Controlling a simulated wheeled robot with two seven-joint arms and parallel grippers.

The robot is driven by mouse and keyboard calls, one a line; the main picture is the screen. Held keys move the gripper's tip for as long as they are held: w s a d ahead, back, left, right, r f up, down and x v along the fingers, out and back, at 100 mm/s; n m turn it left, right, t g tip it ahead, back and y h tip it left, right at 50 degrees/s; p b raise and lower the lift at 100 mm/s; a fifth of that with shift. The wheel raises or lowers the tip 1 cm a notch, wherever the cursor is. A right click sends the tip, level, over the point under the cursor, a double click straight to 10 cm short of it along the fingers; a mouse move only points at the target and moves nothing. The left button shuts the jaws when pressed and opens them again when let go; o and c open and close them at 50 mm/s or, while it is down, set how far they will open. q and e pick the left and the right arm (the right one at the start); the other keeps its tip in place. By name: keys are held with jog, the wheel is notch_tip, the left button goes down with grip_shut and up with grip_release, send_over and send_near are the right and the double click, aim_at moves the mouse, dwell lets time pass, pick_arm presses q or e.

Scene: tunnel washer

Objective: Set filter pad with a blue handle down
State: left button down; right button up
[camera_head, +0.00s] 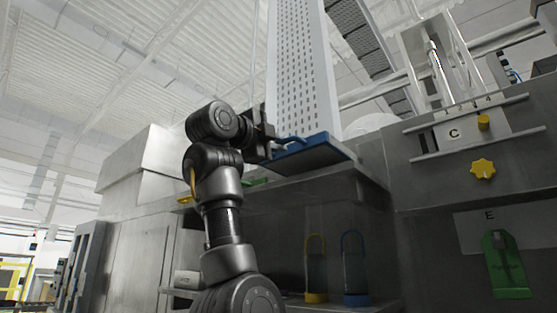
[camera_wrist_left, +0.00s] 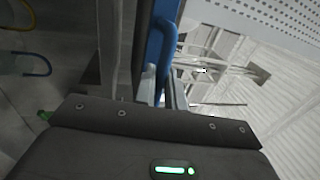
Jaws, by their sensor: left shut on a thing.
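The filter pad (camera_head: 312,154) is a flat dark slab with a blue edge and a blue handle (camera_head: 290,140). My left gripper (camera_head: 272,142) is shut on the handle at the pad's left side. The pad is about level, at the front of the metal ledge (camera_head: 340,172); I cannot tell whether it touches the ledge. In the left wrist view, the blue handle (camera_wrist_left: 168,42) rises between the fingers beside the pad's blue edge (camera_wrist_left: 153,48). Part of the handle is hidden by the gripper. My right gripper is not in view.
Green (camera_head: 256,183) and yellow (camera_head: 186,198) parts show on the ledge to the left. Below stand a yellow-handled cylinder (camera_head: 316,270) and a blue-handled one (camera_head: 354,270). A perforated white panel (camera_head: 303,70) rises behind. A control panel with a yellow knob (camera_head: 483,169) is at right.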

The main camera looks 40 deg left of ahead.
aim_at(277, 160)
pick_arm(q)
jog(key=shift+w+a+f, duration=0.25)
jog(key=shift+a+f, duration=0.1)
jog(key=shift+f, duration=0.25)
notch_tip(277, 160, down, 3)
jog(key=shift+w+d+r+p, duration=0.1)
jog(key=shift+p, duration=0.45)
jog(key=c, duration=1.5)
grip_release()
jog(key=shift+o, duration=0.2)
